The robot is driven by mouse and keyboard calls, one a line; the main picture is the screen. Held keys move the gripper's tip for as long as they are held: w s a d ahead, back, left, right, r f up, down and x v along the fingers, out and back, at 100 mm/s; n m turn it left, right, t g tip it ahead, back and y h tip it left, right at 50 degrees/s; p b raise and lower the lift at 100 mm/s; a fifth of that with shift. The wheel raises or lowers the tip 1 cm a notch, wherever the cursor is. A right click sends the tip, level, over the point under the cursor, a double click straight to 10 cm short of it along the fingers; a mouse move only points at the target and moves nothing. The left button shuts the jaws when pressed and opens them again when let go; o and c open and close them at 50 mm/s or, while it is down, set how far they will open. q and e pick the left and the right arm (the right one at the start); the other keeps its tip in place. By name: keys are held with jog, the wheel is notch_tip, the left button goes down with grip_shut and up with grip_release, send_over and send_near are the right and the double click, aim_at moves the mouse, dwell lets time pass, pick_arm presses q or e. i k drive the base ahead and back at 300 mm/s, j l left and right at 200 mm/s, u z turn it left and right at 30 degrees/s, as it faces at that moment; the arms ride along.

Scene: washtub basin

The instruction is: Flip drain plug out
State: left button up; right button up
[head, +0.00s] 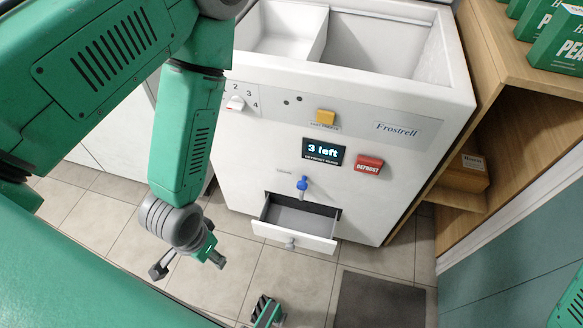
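The likely drain plug is a small blue fitting (303,183) on the front of the white chest freezer (245,150). A short pale spout hangs below it. It sits just above a pulled-out white drawer (290,236), whose grey inside looks empty. My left gripper (189,263) hangs at the lower left, in front of the freezer and left of the drawer. Its two fingers are spread apart with nothing seen between them. It is clear of the blue fitting and the drawer.
The freezer front has a display (323,151) reading "3 left", a red defrost button (368,165), a yellow button (326,117) and a dial (236,103). A wooden shelf (490,60) with green boxes stands right. A dark mat (380,300) lies on the tiled floor.

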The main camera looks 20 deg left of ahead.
aim_at(301, 185)
jog(key=l+u, duration=0.15)
jog(key=u, duration=0.6)
